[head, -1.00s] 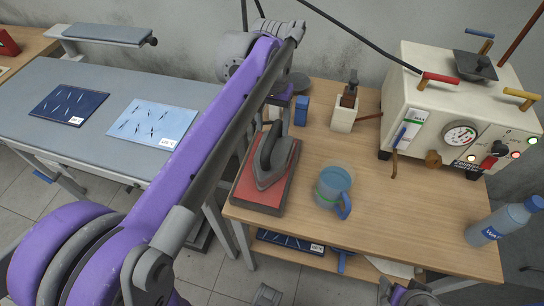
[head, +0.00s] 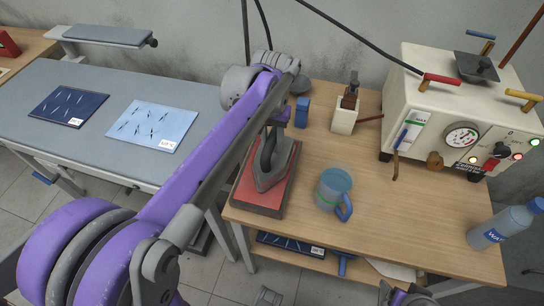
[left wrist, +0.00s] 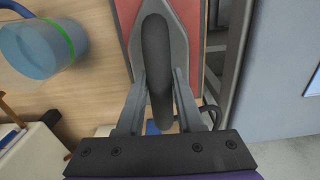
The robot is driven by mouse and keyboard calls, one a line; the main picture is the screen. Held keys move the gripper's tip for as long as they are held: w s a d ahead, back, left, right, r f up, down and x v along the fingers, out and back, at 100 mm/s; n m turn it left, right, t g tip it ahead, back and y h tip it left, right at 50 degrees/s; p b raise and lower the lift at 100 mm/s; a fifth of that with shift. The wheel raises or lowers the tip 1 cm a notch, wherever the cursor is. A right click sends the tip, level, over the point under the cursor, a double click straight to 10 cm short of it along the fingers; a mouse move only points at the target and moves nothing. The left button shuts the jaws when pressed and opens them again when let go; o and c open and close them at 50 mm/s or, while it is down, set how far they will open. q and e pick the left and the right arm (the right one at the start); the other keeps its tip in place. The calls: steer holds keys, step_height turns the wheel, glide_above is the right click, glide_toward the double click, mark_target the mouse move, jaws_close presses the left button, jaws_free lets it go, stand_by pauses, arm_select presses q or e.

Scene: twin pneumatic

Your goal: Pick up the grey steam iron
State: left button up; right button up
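The grey steam iron (head: 270,173) rests flat on a red pad with a dark rim (head: 252,207) on the wooden table. My left gripper (head: 268,138) is down at the iron's handle, largely hidden behind my forearm in the head view. In the left wrist view its open fingers (left wrist: 159,80) stand on either side of the dark handle (left wrist: 158,60). Narrow gaps seem to show beside the handle, though contact near the tips is hard to judge. Part of my right gripper (head: 408,296) shows at the bottom edge of the head view; its fingers are not clear.
A blue cup (head: 333,188) stands right of the pad. A blue item (head: 302,112) and a white block holder (head: 345,112) stand behind. A cream steam boiler (head: 440,120) and water bottle (head: 505,226) are at right. The table's front middle is clear.

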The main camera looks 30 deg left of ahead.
arm_select(q)
jaws_close()
stand_by(1.0)
